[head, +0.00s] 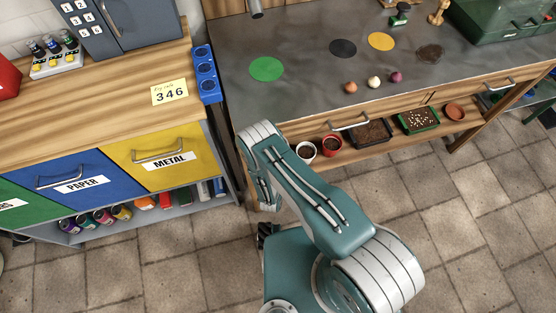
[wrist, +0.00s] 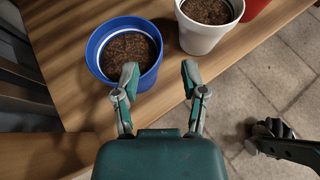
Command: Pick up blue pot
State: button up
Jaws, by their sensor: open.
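The blue pot (wrist: 99,72) stands upright on a wooden shelf in the wrist view, at upper left. It is round, with dark brown soil inside. My gripper (wrist: 159,78) is open and empty. Its left fingertip overlaps the near right side of the pot in the picture; I cannot tell whether they touch. Its right fingertip is to the right of the pot. In the head view I cannot make out the blue pot, and my gripper is hidden behind my arm.
A white pot (wrist: 204,37) with soil stands right of the blue pot, with a red pot (wrist: 256,8) beyond it. In the head view, a red pot (head: 332,146), seed trays and a brown pot (head: 455,112) continue along the shelf. Tiled floor (wrist: 278,70) lies beyond the shelf edge.

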jog(key=x, duration=0.5)
jog(key=shift+w+a, duration=0.15)
jog(key=shift+w, duration=0.05)
jog(key=shift+c, duration=0.2)
grip_shut()
